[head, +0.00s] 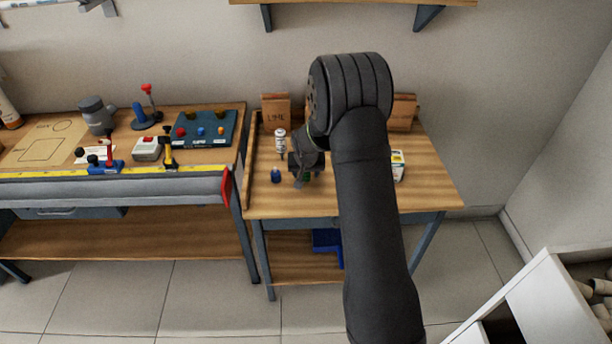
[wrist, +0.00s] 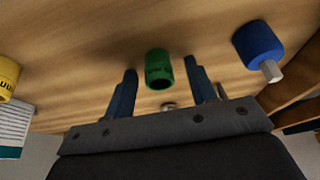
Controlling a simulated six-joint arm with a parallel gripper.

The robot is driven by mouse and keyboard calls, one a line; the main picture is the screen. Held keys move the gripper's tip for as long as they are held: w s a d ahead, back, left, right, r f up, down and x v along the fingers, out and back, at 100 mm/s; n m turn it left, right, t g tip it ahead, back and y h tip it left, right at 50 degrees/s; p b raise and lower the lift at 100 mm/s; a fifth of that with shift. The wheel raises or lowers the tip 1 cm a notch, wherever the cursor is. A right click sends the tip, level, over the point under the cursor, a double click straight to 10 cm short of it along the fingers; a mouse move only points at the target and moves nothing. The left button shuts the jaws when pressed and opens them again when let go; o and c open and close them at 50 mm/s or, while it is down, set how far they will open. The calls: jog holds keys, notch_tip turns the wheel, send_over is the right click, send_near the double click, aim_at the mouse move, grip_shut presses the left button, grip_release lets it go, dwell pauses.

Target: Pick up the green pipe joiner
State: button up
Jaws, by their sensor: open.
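The green pipe joiner (wrist: 159,72) is a short hollow cylinder on the wooden bench top, in the middle of the wrist view. My gripper (wrist: 159,66) is open, with one blue-grey finger on each side of the joiner and a visible gap on both sides. The fingers do not appear to touch it. In the head view my gripper (head: 303,176) is low over the right bench, and only a bit of green (head: 307,177) shows by it. My arm and gripper hide most of the joiner there.
A yellow item (wrist: 8,76) is at the left edge.

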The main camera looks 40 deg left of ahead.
jog(key=c, duration=1)
jog(key=shift+c, duration=0.2)
jog(key=shift+r, duration=0.1)
